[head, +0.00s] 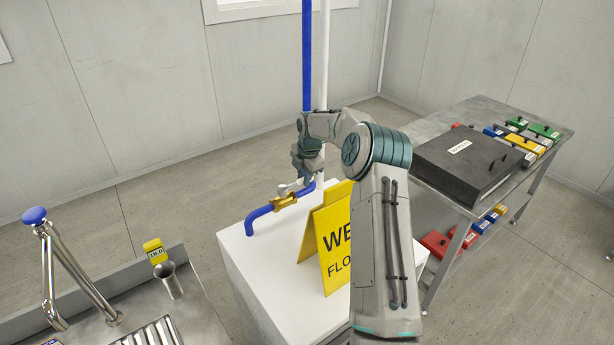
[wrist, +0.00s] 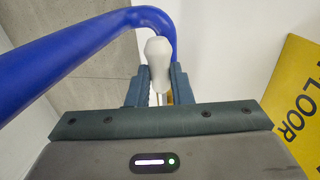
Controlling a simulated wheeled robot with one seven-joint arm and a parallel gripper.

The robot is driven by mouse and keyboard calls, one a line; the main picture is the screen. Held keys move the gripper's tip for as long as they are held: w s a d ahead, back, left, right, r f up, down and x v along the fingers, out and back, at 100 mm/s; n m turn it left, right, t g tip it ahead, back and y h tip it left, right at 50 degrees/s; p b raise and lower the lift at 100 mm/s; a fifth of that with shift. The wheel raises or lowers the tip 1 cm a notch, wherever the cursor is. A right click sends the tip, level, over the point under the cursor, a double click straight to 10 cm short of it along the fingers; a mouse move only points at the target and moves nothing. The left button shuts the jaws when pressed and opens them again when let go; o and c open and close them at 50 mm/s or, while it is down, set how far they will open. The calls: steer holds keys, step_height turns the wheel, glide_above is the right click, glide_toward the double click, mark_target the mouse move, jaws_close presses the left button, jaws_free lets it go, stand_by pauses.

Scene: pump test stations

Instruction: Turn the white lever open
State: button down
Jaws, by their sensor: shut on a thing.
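The white lever (wrist: 158,52) stands between the two fingers of my gripper (wrist: 157,82) in the wrist view, its rounded end showing beyond them. My gripper is shut on it. In the head view the lever (head: 283,188) shows as a pale piece on the brass valve (head: 284,202), partly hidden by my gripper (head: 299,180). The valve sits in a blue pipe (head: 262,212) above a white block (head: 250,255). In the wrist view the blue pipe (wrist: 60,62) bends close behind the lever.
A yellow wet-floor sign (head: 333,240) stands just right of the valve, near my arm. A tall blue pipe (head: 306,60) and a white pipe rise behind. A steel sink (head: 205,320) with a faucet is at left, a metal cart (head: 465,110) with a black case at right.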

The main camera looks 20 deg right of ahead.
steer(key=shift+w+r, duration=0.1)
steer(key=shift+r, duration=0.1)
steer(key=c, duration=1.3)
jaws_free()
steer(key=shift+c, duration=0.2)
steer(key=shift+o, duration=0.2)
steer(key=shift+f, duration=0.1)
step_height(320, 180, up, 14)
steer(key=s+b, duration=0.2)
steer(key=shift+s+d+f+b, duration=0.2)
steer(key=shift+s+d+b, duration=0.1)
steer(key=shift+d, duration=0.05)
steer(key=shift+d+f, duration=0.1)
